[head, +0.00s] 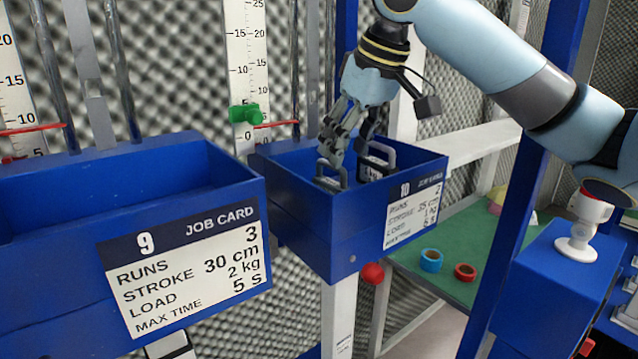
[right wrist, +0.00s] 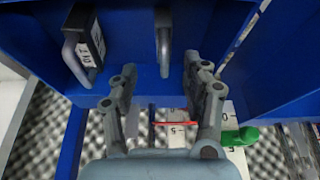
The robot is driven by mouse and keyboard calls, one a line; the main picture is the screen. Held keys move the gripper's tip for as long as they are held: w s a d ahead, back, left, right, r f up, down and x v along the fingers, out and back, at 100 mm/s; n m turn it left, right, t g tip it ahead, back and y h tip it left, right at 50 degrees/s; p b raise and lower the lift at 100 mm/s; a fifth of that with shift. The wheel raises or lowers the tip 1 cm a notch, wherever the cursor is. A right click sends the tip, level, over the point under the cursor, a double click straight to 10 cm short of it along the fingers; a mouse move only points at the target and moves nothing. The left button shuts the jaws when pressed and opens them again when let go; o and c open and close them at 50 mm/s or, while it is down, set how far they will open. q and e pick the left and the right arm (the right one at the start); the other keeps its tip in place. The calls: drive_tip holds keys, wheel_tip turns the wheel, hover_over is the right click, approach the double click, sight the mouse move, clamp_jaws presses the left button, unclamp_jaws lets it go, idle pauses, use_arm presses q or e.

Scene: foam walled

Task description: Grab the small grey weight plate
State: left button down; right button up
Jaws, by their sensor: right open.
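Two handled weights stand in the blue box marked 10. One (head: 332,180) is at the left, with a grey handle; in the right wrist view its handle (right wrist: 163,45) shows between the fingers, and its body is mostly hidden. The other, a dark weight (head: 376,165) with a grey handle and a white label, stands to its right; it also shows at the left of the right wrist view (right wrist: 90,42). I cannot tell their sizes surely. My right gripper (head: 347,145) points down into the box, open, with its fingers around or just above the left handle. My left gripper is out of view.
The box's blue walls (head: 300,215) surround the weights closely. Another blue box (head: 50,240) with job card 9 stands at the left. Rulers and metal rods rise behind. A green clamp (head: 245,114) sits on a ruler. Blue and red rings lie on a green surface (head: 460,235) below right.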

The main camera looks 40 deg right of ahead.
sight(332, 182)
drive_tip(key=x, duration=0.3)
drive_tip(key=shift+s+a+f, duration=0.1)
drive_tip(key=shift+s+f, duration=0.1)
drive_tip(key=shift+w+f, duration=0.25)
drive_tip(key=x, duration=0.1)
drive_tip(key=p+x, duration=0.1)
drive_tip(key=x, duration=0.1)
drive_tip(key=p+x, duration=0.1)
drive_tip(key=shift+w+a+f, duration=0.15)
drive_tip(key=shift+a, duration=0.1)
drive_tip(key=shift+w+f, duration=0.1)
drive_tip(key=shift+f, duration=0.1)
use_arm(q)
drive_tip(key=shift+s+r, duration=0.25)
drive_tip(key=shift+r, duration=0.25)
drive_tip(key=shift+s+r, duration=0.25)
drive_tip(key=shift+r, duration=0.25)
use_arm(e)
drive_tip(key=shift+d, duration=0.1)
drive_tip(key=c, duration=0.4)
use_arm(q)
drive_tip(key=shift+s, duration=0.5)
use_arm(e)
clamp_jaws()
